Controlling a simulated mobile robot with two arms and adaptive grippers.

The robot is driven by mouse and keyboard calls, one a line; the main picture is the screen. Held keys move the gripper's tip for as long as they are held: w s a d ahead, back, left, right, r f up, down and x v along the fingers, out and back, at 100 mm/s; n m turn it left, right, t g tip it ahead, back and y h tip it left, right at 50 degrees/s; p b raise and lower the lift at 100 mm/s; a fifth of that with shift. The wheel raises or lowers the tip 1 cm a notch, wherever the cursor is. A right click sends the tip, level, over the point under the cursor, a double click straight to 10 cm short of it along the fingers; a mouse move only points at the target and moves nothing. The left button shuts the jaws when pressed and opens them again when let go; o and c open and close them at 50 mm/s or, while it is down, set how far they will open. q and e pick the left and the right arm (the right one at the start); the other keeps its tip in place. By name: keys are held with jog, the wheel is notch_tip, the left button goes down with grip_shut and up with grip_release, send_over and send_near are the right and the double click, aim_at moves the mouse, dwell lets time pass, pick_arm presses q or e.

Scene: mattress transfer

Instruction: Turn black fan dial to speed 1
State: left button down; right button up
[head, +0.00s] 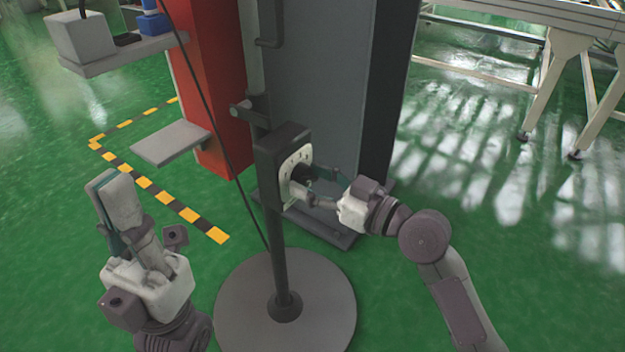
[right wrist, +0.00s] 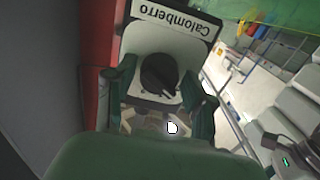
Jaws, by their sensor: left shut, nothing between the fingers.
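The black fan dial (right wrist: 158,74) sits on a white control plate (head: 291,180) on a dark box fixed to a pole. The dial's pointer aims toward the lower right in the right wrist view. My right gripper (head: 312,184) is at the plate, with its green fingers either side of the dial. In the right wrist view the fingers look spread, with a small gap to the dial; whether either touches it I cannot tell. The small speed marks are too blurred to read. My left gripper (head: 106,180) is shut and empty, pointing up at the lower left, away from the dial.
The pole stands on a round grey base (head: 235,310). A dark cable hangs left of it. A red and grey cabinet (head: 320,80) is behind, with a small grey shelf (head: 170,143) at left. A pale table frame (head: 560,70) stands at upper right. The green floor at right is clear.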

jog(key=c, duration=0.7)
